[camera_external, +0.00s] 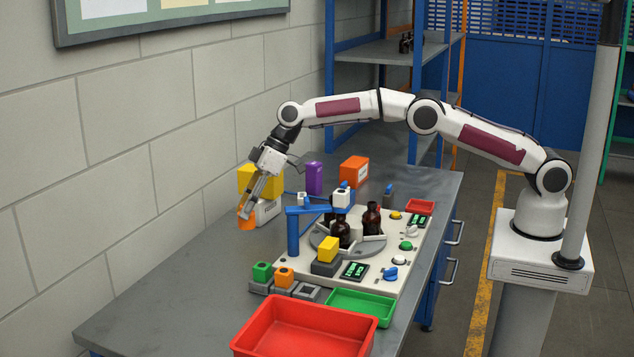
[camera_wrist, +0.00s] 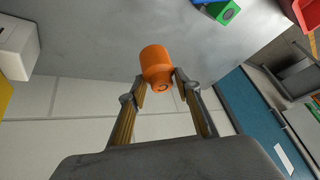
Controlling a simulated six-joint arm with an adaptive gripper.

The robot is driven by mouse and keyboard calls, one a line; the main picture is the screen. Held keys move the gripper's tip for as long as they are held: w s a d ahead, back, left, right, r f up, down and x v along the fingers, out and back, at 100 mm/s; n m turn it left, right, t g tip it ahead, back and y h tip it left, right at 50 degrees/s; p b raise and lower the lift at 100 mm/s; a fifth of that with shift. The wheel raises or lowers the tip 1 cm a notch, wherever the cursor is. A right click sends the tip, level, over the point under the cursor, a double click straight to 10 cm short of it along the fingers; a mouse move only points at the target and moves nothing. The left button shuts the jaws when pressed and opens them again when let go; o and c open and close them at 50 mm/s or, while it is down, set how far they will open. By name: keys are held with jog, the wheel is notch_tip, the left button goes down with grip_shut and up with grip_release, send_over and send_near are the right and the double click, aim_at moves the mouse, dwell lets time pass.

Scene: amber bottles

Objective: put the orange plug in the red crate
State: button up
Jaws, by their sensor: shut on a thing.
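The orange plug (camera_external: 246,223) is a short rounded cylinder. My gripper (camera_external: 251,207) is shut on it and holds it near the wall side of the table, left of the white board. In the wrist view the plug (camera_wrist: 156,63) sits between the two fingertips (camera_wrist: 160,84). I cannot tell how high it is above the table. The large red crate (camera_external: 253,345) stands at the table's front edge, below and right of my gripper in the external view. It looks empty, and its near side is cut off by the picture. A red corner (camera_wrist: 304,12) shows at the wrist view's top right.
Green and orange blocks (camera_external: 262,271) on grey bases and a green tray (camera_external: 360,306) stand behind the crate. The white board (camera_external: 290,262) carries a blue post (camera_external: 293,238) and amber bottles (camera_external: 372,219). A yellow box (camera_external: 262,180) is behind my gripper. The left tabletop is clear.

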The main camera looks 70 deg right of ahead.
jog(key=s+a+r+n+g, duration=0.1)
jog(key=s+a+r+n, duration=0.1)
jog(key=s+a, duration=0.65)
jog(key=s+a+r+n+g, duration=0.1)
jog(key=s+a+r, duration=0.1)
jog(key=s+a, duration=0.65)
jog(key=s+a+f, duration=0.2)
jog(key=s+a, duration=0.3)
jog(key=s, duration=0.4)
jog(key=s+a+f+m+t, duration=0.1)
jog(key=s+a, duration=0.5)
jog(key=s, duration=0.3)
jog(key=shift+f+m, duration=0.3)
jog(key=shift+f, duration=0.1)
jog(key=shift+s, duration=0.1)
jog(key=shift+f, duration=3.1)
